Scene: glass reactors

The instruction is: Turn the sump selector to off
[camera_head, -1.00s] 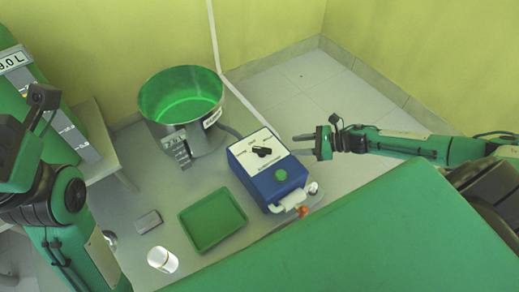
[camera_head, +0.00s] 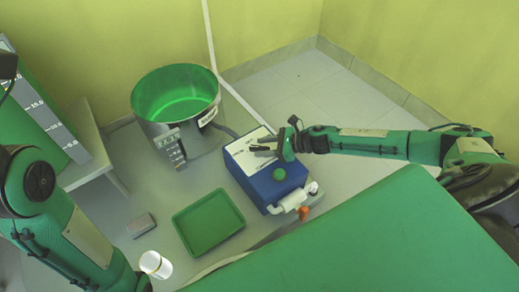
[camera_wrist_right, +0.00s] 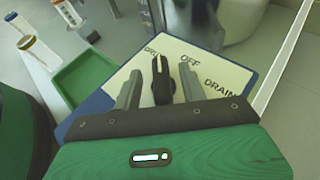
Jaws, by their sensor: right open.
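The sump selector is a black knob (camera_wrist_right: 162,82) on the white label plate (camera_wrist_right: 205,75) of a blue box (camera_head: 262,182). In the right wrist view the plate reads OFF near the top and DRAIN at the right; a left label is partly hidden. The knob's white-marked end points up in that view, between the left label and OFF. My right gripper (camera_head: 265,147) is over the plate, open, with its fingers (camera_wrist_right: 158,76) on either side of the knob. I cannot tell whether they touch it. My left arm is at the left edge; its fingers are out of sight.
A green button (camera_head: 291,174) sits on the box front, near white pipework (camera_head: 292,201) with an orange part. A green tray (camera_head: 209,222), a metal vessel (camera_head: 176,100), a small grey block (camera_head: 140,224) and a white-capped jar (camera_head: 155,264) stand around it.

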